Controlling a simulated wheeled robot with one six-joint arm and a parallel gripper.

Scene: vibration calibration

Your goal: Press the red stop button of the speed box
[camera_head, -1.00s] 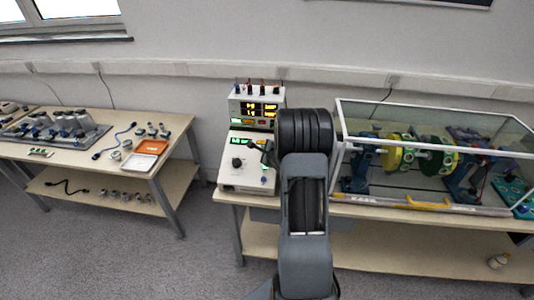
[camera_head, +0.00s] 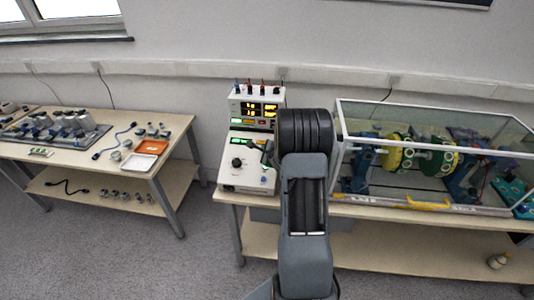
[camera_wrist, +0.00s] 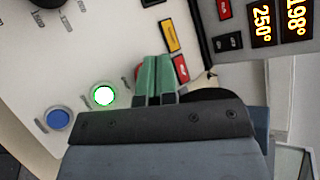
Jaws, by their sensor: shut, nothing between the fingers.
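The speed box (camera_head: 233,178) is a white sloped panel box on the bench, left of my arm in the head view. The wrist view shows its panel (camera_wrist: 60,75) close up, with a blue button (camera_wrist: 58,119) and a green-lit white button (camera_wrist: 103,96). A sliver of the red button (camera_wrist: 138,71) shows beside my gripper (camera_wrist: 157,60), whose fingers cover most of it. The green fingers are shut together and empty, over the panel. I cannot tell whether the tips touch the button. In the head view my gripper (camera_head: 267,152) is by the box's right side.
A display unit (camera_head: 258,108) with lit digits stands behind the box. A clear-walled case (camera_head: 400,108) with a rotor rig is to the right of my arm. A black knob (camera_head: 237,162) is on the box. The left table (camera_head: 75,158) holds trays and small parts.

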